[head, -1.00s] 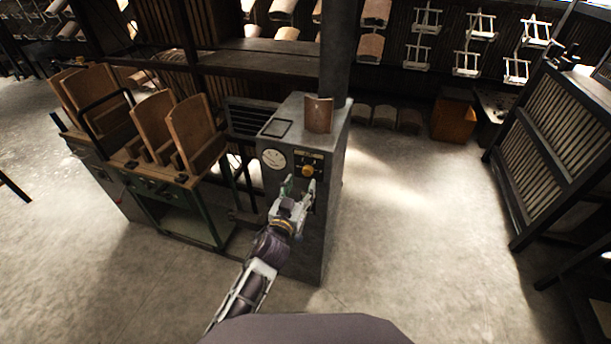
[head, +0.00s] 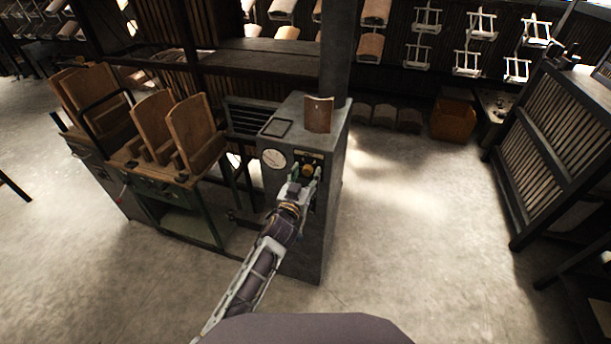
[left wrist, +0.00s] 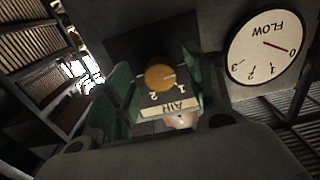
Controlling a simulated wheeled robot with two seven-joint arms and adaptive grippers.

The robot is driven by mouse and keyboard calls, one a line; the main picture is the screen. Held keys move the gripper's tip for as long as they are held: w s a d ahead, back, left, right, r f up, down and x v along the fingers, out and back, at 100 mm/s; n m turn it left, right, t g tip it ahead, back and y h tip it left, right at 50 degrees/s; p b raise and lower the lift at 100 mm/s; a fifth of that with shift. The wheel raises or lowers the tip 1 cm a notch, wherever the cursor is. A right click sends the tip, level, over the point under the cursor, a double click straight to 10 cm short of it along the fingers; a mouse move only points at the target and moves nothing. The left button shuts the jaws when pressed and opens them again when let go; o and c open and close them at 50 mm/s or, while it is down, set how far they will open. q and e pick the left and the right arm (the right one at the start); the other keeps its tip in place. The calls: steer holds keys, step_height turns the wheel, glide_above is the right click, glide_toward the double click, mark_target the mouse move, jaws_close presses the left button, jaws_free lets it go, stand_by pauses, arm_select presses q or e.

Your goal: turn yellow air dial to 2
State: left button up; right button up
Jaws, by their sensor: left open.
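The yellow air dial (head: 308,170) sits on the front of a grey cabinet (head: 327,225). In the left wrist view the dial (left wrist: 160,77) appears upside down above a plate (left wrist: 169,107) marked AIR, with the numbers 1 and 2 beside it. A pale line on the dial lies toward the 1 side. My left gripper (head: 303,178) is open in front of the dial. In the left wrist view its green fingers (left wrist: 158,92) stand on both sides of the dial, apart from it as far as I can tell. My right gripper is not in view.
A round FLOW gauge (head: 274,159) is left of the dial; its red needle points near 0 in the left wrist view (left wrist: 265,50). A curved tile (head: 318,114) stands on the cabinet top. A green-framed stand with wooden pieces (head: 155,125) is to the left.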

arm_select(q)
steer(key=shift+c, duration=0.2)
steer(key=c, duration=1)
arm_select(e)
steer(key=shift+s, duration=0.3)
